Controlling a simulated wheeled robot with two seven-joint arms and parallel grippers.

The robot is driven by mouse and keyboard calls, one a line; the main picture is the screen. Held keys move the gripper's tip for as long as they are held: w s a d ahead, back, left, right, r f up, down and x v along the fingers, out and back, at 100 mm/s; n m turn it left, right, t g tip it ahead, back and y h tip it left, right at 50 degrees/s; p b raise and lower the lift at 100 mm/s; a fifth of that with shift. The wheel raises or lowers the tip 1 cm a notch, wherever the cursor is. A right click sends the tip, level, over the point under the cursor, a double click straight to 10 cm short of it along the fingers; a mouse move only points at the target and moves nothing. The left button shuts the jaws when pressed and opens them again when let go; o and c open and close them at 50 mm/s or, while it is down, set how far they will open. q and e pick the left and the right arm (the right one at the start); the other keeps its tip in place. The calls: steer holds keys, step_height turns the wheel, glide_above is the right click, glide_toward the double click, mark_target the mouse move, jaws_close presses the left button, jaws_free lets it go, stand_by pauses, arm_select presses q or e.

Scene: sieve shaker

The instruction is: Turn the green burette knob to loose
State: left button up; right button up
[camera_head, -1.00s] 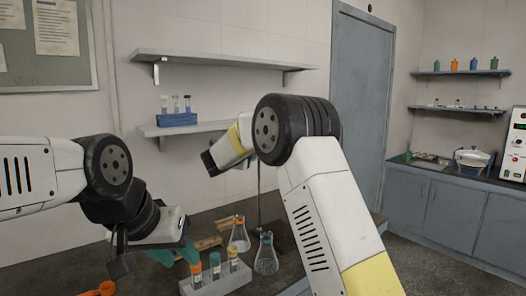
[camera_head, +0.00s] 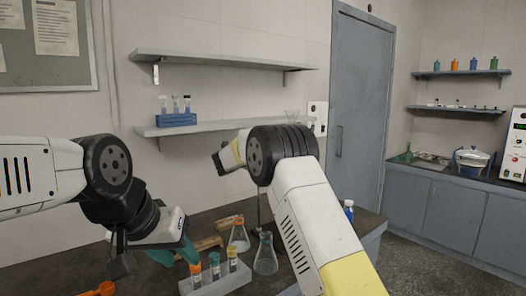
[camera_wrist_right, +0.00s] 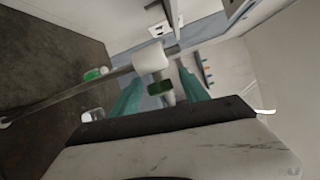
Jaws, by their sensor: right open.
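The green burette knob (camera_wrist_right: 188,90) shows in the right wrist view, below a white fitting (camera_wrist_right: 151,58) at the end of a long thin rod (camera_wrist_right: 70,97). My right gripper (camera_wrist_right: 160,88) is open, with one teal finger on each side of the knob. I cannot tell whether a finger touches it. In the head view the knob and my right fingers are hidden by my right arm. A thin upright rod (camera_head: 259,205) shows below that arm. My left gripper (camera_head: 176,253) is open and empty just above and behind a test tube rack.
The rack (camera_head: 222,284) holds several capped tubes. Two flasks (camera_head: 239,238) (camera_head: 265,258) stand beside it on the dark bench. An orange object (camera_head: 104,289) lies at the left. Wall shelves (camera_head: 215,60) are behind.

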jaws_close()
steer(key=shift+f+n+t+h, duration=0.2)
steer(key=shift+n+t+h, duration=0.2)
steer(key=shift+t, duration=0.2)
steer(key=shift+r+n+t+h, duration=0.15)
steer(key=shift+n+t+h, duration=0.35)
steer(key=shift+t, duration=0.7)
jaws_free()
steer(key=v, duration=0.7)
steer(key=shift+s, duration=0.35)
steer(key=shift+a, duration=0.1)
